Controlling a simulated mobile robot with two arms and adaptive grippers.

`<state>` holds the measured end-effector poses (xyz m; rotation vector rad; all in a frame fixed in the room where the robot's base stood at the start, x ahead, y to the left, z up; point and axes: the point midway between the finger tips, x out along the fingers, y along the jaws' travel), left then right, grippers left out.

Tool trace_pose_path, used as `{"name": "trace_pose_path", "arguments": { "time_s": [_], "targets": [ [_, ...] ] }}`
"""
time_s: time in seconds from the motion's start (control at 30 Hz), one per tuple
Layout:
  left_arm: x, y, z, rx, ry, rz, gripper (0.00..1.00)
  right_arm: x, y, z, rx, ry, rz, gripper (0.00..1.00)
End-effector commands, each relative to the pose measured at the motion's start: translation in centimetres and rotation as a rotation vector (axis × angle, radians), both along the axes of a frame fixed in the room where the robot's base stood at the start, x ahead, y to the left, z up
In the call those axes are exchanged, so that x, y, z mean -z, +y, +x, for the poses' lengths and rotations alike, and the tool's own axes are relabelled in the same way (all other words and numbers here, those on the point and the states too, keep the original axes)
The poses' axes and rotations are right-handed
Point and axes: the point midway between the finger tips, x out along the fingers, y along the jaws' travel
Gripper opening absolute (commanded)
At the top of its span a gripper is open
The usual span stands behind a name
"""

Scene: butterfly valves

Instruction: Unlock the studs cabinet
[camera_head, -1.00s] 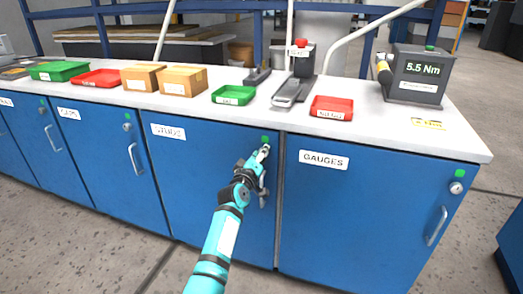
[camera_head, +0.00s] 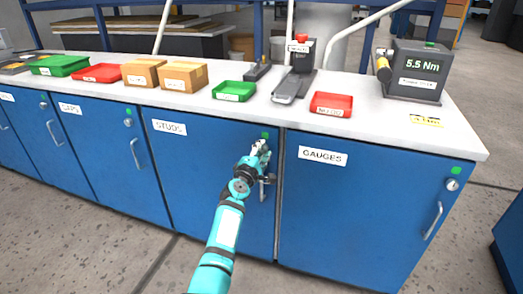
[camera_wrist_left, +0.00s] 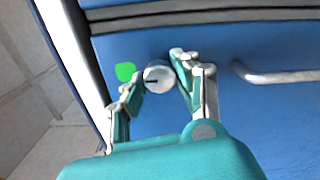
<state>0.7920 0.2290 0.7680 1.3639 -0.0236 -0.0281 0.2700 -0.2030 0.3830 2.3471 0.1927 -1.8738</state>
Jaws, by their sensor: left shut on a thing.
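The blue studs cabinet (camera_head: 205,185) has a white "STUDS" label (camera_head: 170,127) at its upper left. My left gripper (camera_head: 261,151) is at its upper right corner, just below a green square marker (camera_head: 265,135). In the left wrist view the round silver lock (camera_wrist_left: 158,78) with a dark slot sits between the two teal fingers (camera_wrist_left: 157,80), which are closed on its sides. In the head view the gripper hides the lock. The cabinet's silver handle (camera_head: 262,190) is just below the gripper; the door is shut. My right gripper is not in view.
The gauges cabinet (camera_head: 365,205) stands to the right and the caps cabinet (camera_head: 105,160) to the left, both shut. The white countertop (camera_head: 400,133) above carries a green tray (camera_head: 234,91), a red tray (camera_head: 330,104) and cardboard boxes (camera_head: 183,76). The floor in front is clear.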

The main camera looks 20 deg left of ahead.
Motion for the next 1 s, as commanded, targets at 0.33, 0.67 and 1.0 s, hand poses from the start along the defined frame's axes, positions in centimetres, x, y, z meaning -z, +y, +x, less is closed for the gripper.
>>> {"name": "trace_pose_path", "arguments": {
  "time_s": [0.33,0.67,1.0],
  "targets": [
    [0.12,0.01,-0.01,0.0,0.003,-0.035,0.0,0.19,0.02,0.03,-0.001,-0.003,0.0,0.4],
    [0.12,0.01,-0.02,0.0,0.003,-0.034,0.41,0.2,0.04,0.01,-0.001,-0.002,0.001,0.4],
    [0.04,-0.01,0.0,0.0,0.002,-0.032,0.54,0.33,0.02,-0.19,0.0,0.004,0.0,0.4]
  ]
}}
